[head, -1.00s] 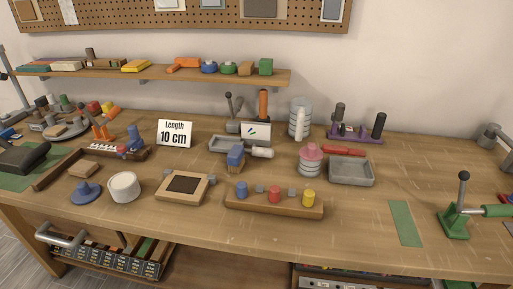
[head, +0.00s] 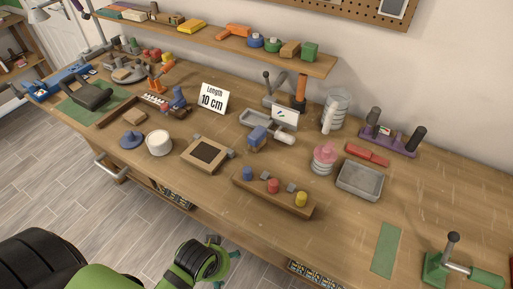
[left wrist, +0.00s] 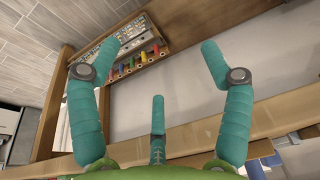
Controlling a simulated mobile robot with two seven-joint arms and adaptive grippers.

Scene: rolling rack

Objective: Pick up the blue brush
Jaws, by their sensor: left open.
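No blue brush can be made out for certain at this size. A small blue object (head: 257,137) lies by a white cylinder near the grey tray in the middle of the bench. Another blue piece (head: 179,98) stands at the end of a long brown tray. My left gripper (head: 226,258) is low in front of the bench, over the floor and well apart from these objects. In the left wrist view its teal fingers (left wrist: 160,65) are spread and empty. My right gripper is not in view.
The wooden bench (head: 440,190) is crowded with small tools and blocks; its right part is clearer. A shelf (head: 215,43) runs along the wall behind. The bench's front edge lies between my left gripper and the bench top. A drawer handle (head: 110,170) juts out at the front left.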

